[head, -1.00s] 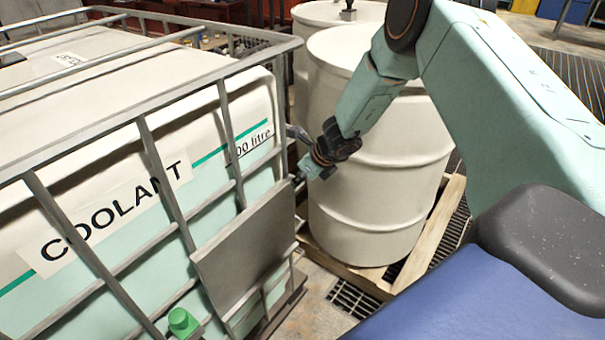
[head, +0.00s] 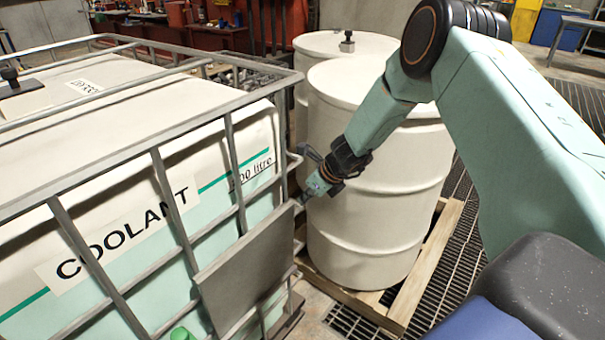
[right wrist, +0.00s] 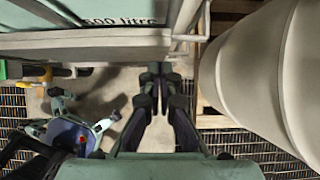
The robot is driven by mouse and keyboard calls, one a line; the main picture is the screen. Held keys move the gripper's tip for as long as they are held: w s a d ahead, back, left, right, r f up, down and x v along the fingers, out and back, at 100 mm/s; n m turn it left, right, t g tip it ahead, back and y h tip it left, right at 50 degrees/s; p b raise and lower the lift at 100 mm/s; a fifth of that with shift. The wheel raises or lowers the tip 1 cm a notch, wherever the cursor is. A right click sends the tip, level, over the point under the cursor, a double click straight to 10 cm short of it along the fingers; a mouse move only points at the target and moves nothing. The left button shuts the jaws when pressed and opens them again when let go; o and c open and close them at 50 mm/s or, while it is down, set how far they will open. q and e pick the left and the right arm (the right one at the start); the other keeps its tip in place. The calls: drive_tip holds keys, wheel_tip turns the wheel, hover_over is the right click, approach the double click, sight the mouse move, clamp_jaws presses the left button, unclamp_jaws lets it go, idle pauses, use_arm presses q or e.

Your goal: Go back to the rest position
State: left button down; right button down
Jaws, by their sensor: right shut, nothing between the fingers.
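My right gripper (head: 304,198) is beside the right end of the coolant tank's metal cage, in front of a cream drum. In the right wrist view the right gripper (right wrist: 155,72) has its fingers together with nothing between them. It points into the gap between the cage and the drum; I cannot tell whether it touches the cage. My left gripper is not in view.
The white coolant tank (head: 130,215) in its grey cage (head: 240,275) fills the left. Two cream drums (head: 375,200) stand on a wooden pallet (head: 432,265) close behind my right gripper. Floor grating (head: 575,95) lies open at the right. Red benches (head: 190,38) stand at the back.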

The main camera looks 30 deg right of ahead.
drive_tip(key=shift+w+r+p, duration=0.6)
drive_tip(key=shift+r+p, duration=0.75)
drive_tip(key=shift+r, duration=1.25)
drive_tip(key=s+a+f+n+g+h+b, duration=0.2)
drive_tip(key=s+a+f+n+h+b, duration=0.15)
drive_tip(key=s+f+n, duration=1.2)
drive_tip(key=s+a+f+n+g+b, duration=0.1)
drive_tip(key=s+a+f+n+b, duration=0.1)
drive_tip(key=s+n, duration=0.3)
drive_tip(key=s+a+f+n+g+y+b, duration=0.1)
drive_tip(key=s+a+f+n+b, duration=0.2)
drive_tip(key=s, duration=1)
drive_tip(key=s+a+f+n+g+b, duration=0.2)
drive_tip(key=s+a+n, duration=0.3)
drive_tip(key=s+n, duration=0.3)
drive_tip(key=shift+s+a+f+b, duration=0.35)
drive_tip(key=shift+s+f, duration=0.2)
drive_tip(key=shift+f, duration=0.1)
